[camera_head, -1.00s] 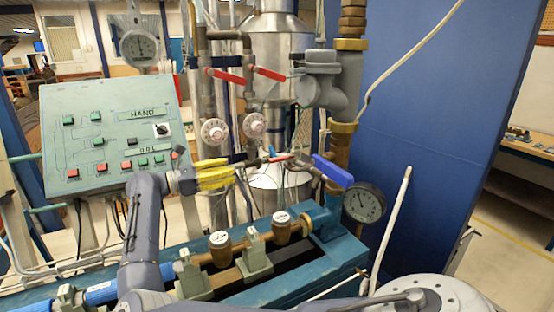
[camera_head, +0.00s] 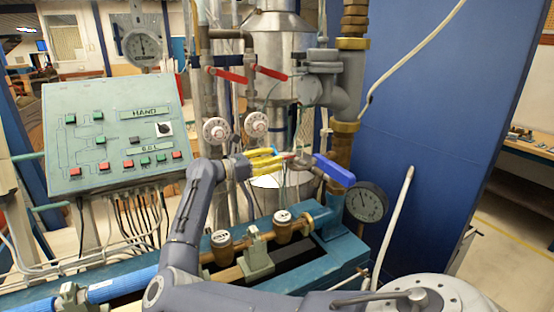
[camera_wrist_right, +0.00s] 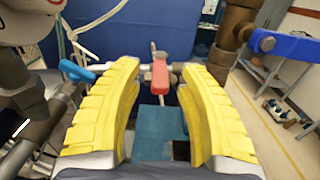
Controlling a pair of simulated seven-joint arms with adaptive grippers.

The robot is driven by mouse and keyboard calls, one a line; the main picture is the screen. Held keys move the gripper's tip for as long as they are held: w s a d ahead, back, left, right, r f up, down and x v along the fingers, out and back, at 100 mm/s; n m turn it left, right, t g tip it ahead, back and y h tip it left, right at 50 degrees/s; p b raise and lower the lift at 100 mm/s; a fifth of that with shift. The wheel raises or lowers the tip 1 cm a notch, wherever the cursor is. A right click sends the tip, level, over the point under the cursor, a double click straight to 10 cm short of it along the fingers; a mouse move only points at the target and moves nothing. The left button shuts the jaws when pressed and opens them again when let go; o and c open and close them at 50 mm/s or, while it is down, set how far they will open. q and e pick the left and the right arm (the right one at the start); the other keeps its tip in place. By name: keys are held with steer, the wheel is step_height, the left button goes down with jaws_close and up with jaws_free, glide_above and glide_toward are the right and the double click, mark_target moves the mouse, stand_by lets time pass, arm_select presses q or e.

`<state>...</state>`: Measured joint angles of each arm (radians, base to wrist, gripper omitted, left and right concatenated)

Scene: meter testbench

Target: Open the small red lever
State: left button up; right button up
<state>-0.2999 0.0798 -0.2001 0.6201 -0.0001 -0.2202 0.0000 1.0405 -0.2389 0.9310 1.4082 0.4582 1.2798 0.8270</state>
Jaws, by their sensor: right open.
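The small red lever (camera_wrist_right: 160,77) shows in the right wrist view, ahead of and between my right gripper's tips. In the head view only a small red bit of the lever (camera_head: 290,157) shows beyond the yellow fingers, beside the pipe with the blue handle. My right gripper (camera_head: 277,158) has yellow ribbed fingers and points right toward the lever. In the right wrist view the gripper (camera_wrist_right: 158,72) is open, one finger on each side of the line to the lever, with nothing held. Whether the tips reach alongside the lever is unclear. My left gripper is out of view.
A large blue handle (camera_head: 334,170) sits just right of the lever. Two larger red levers (camera_head: 228,75) (camera_head: 270,73) are above. A pressure gauge (camera_head: 366,202) stands at right and a green control panel (camera_head: 118,132) at left. A teal bench (camera_head: 335,252) with brass meters lies below.

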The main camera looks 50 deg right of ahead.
steer(key=shift+s+d, duration=0.25)
steer(key=shift+d, duration=0.35)
jaws_close()
steer(key=shift+r, duration=0.1)
stand_by(0.3)
